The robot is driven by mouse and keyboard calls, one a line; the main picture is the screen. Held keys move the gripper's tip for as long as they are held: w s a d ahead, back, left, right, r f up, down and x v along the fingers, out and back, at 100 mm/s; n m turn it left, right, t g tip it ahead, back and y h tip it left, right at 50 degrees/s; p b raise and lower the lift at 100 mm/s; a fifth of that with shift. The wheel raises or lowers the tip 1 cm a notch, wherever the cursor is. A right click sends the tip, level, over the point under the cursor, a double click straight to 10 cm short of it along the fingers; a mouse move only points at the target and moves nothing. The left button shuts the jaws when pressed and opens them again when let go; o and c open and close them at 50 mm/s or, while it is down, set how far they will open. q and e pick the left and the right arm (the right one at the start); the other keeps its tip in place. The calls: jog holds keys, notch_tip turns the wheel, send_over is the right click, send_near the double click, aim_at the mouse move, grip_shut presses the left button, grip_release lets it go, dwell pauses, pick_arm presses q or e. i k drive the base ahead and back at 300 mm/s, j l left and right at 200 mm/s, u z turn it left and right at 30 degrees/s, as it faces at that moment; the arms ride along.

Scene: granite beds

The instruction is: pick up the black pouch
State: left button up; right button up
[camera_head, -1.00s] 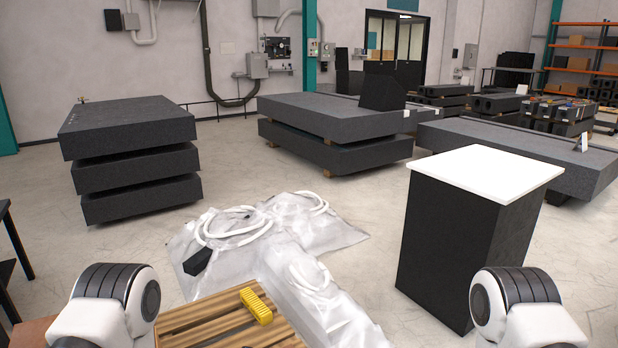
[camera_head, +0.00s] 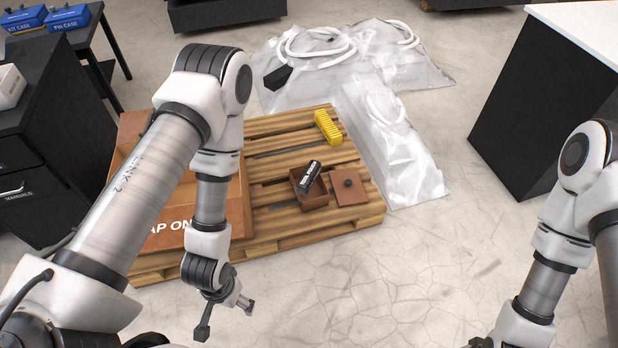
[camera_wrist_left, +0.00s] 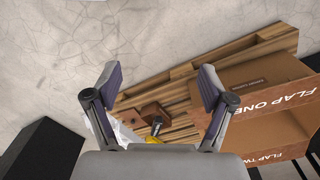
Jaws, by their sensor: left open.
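A small black item (camera_head: 308,176) with a light label, perhaps the pouch, lies tilted in a small open brown box (camera_head: 315,195) on the pallet. It also shows in the left wrist view (camera_wrist_left: 157,126). Another black object (camera_head: 277,77), blocky, lies on the clear plastic sheet; I cannot tell for certain which is the pouch. My left gripper (camera_head: 226,318) is open and empty, in front of the pallet and apart from both. Its spread fingers (camera_wrist_left: 158,86) show in the left wrist view. My right arm comes in at the right; its gripper is out of the frame.
The wooden pallet (camera_head: 270,232) also carries a yellow ribbed block (camera_head: 327,127), a brown lid (camera_head: 349,186) and a large open carton (camera_head: 236,205), partly hidden by my left arm. A black plinth (camera_head: 525,110) stands right. Floor in front of the pallet is clear.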

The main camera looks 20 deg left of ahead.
aim_at(306, 180)
jog(key=i+l+u, duration=0.3)
jog(key=i, duration=0.35)
jog(key=i+l+u, duration=0.3)
jog(key=i+l, duration=0.15)
jog(key=i, duration=0.15)
